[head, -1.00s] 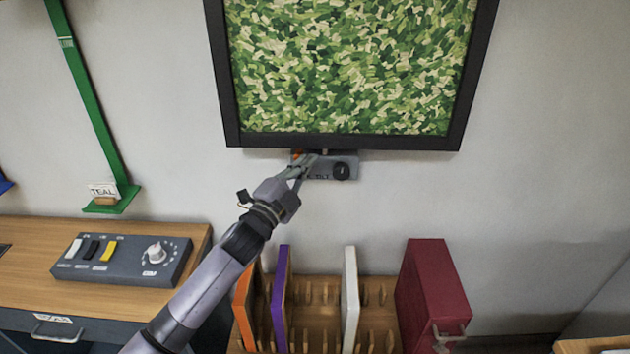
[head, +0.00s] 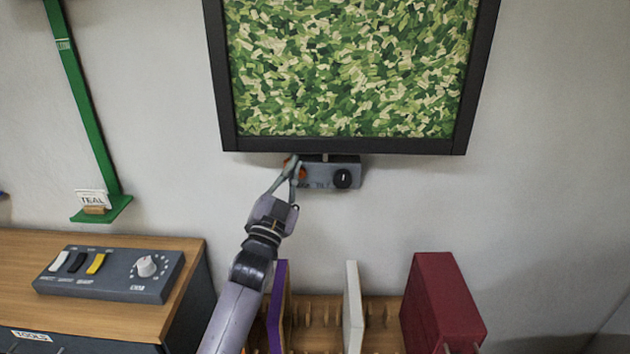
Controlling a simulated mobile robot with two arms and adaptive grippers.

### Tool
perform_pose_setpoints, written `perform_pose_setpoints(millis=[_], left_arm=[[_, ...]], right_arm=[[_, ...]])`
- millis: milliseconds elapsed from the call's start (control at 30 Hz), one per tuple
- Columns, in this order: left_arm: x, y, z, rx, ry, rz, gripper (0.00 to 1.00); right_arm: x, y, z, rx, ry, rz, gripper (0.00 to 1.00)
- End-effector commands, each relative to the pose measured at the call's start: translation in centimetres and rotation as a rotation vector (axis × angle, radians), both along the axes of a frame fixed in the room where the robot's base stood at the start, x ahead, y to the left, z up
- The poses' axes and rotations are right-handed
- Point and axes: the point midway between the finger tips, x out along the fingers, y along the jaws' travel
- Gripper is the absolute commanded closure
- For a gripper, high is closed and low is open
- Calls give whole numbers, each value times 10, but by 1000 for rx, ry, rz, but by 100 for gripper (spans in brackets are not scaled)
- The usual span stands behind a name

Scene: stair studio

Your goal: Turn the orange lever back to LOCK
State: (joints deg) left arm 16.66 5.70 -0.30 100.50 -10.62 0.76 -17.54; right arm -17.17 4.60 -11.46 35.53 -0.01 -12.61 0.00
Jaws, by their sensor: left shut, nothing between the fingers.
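The orange lever (head: 302,173) is on the left part of a small grey control box (head: 322,185) on the wall, just under the framed green picture. My left gripper (head: 291,165) is shut and empty, with its fingertips at the lever's left side. The fingers partly cover the lever, so I cannot tell its exact angle or whether they touch it. The lettering on the box is too small to read surely. A black round knob (head: 342,178) is on the box's right part. My right gripper is not in view.
The black picture frame (head: 345,145) hangs directly above the box. Below stand a wooden rack (head: 318,310) with a purple panel (head: 279,305) and a white panel (head: 352,305), and a dark red case (head: 440,305). A switch console (head: 110,275) lies on the desk at left.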

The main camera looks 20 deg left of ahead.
Motion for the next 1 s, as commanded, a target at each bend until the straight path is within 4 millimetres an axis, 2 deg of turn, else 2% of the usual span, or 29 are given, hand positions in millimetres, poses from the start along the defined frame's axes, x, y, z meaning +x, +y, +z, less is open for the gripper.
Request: perform_pose_setpoints(millis=[367, 467, 800, 1000], left_arm=[[-4, 1, -4, 7, 4, 0, 100], [-16, 2, -10, 7, 5, 1, 100], [-79, 4, -43, 5, 5, 1, 100], [-101, 4, -54, 5, 4, 0, 100]], right_arm=[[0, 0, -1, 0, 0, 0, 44], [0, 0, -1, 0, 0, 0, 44], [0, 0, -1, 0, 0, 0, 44], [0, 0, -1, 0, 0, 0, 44]])
